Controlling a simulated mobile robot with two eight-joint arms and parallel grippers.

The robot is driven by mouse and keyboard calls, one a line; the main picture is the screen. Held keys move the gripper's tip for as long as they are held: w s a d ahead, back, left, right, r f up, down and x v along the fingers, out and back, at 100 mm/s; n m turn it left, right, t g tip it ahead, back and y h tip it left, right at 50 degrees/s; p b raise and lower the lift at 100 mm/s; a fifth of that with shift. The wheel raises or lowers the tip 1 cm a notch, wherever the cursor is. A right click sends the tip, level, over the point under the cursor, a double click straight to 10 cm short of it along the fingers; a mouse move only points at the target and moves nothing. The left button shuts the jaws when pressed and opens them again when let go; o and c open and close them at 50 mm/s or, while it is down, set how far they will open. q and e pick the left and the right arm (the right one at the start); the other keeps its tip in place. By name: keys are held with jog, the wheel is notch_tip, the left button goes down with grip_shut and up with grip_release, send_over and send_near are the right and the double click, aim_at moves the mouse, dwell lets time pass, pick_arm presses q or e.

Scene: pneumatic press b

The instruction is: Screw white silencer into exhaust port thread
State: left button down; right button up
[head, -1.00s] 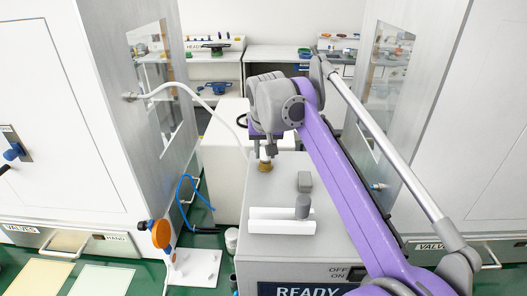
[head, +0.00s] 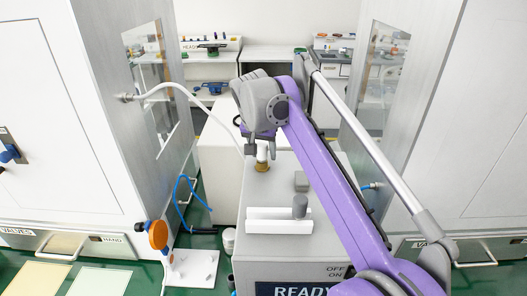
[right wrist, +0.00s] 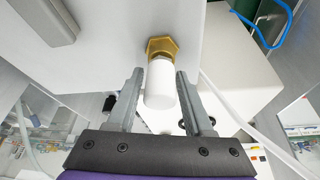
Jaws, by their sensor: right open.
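The white silencer (right wrist: 160,86) is a short white cylinder. Its far end meets a brass hex fitting (right wrist: 162,47) on the grey machine in the right wrist view. In the head view the white silencer (head: 262,152) stands upright on the brass fitting (head: 262,166) on the machine's top; whether its thread is fully seated cannot be seen. My right gripper (right wrist: 160,80) is open, with one finger on each side of the silencer and narrow gaps visible. In the head view my right gripper (head: 256,149) is beside the silencer's top. My left gripper is not in view.
The grey machine (head: 300,255) has a READY display at its front. A white hose (head: 190,90) runs down from the left cabinet, close to my gripper.

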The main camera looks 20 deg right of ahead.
jog(key=n, duration=0.2)
jog(key=n+y, duration=0.1)
jog(key=n, duration=0.1)
jog(key=n+t+y, duration=0.1)
jog(key=n, duration=0.1)
jog(key=shift+w+a+n, duration=0.15)
jog(key=shift+a+n, duration=0.15)
jog(key=n+y, duration=0.1)
jog(key=n, duration=0.1)
jog(key=n+y, duration=0.1)
jog(key=n, duration=0.2)
jog(key=shift+a, duration=0.4)
jog(key=c, duration=0.8)
jog(key=shift+o, duration=0.2)
jog(key=m, duration=0.1)
jog(key=m+h, duration=0.1)
jog(key=m, duration=0.3)
jog(key=shift+d+h, duration=0.3)
jog(key=shift+h, duration=0.1)
jog(key=m, duration=0.2)
jog(key=m+h, duration=0.1)
jog(key=m, duration=0.1)
jog(key=d+m+g+h, duration=0.1)
jog(key=m, duration=0.1)
jog(key=shift+s+m, duration=0.2)
jog(key=shift+m, duration=0.2)
jog(key=o, duration=0.8)
jog(key=shift+c, duration=0.2)
